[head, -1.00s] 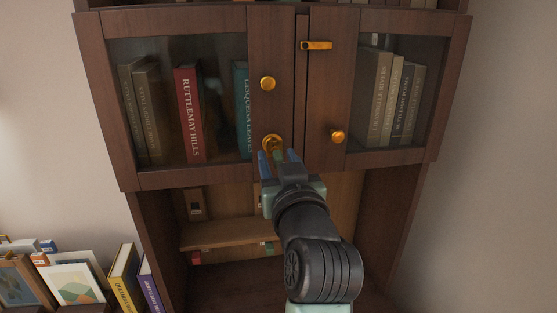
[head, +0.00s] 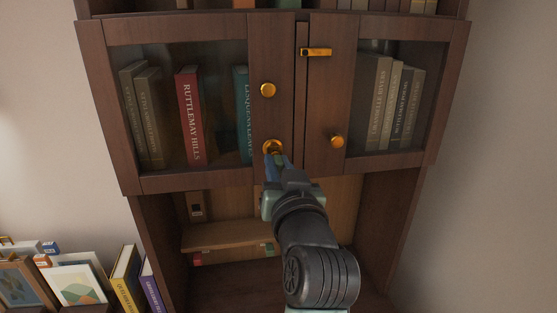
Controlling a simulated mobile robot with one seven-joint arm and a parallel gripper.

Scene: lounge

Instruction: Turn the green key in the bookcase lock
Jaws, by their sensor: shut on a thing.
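The bookcase (head: 150,182) stands ahead with two glass-paned doors. The brass lock (head: 272,147) is low on the left door, below its round knob (head: 267,90). My gripper (head: 275,161) is at the lock, its blue fingers close together and shut on the green key (head: 279,159). Only a small bit of the key shows between the fingers. Its shaft and how far it sits in the lock are hidden.
The right door has a brass knob (head: 337,142) and a brass latch (head: 316,52). Books stand behind both panes, among them a red book (head: 190,115). Frames and books (head: 125,275) stand at the lower left. An open shelf (head: 225,236) lies below the doors.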

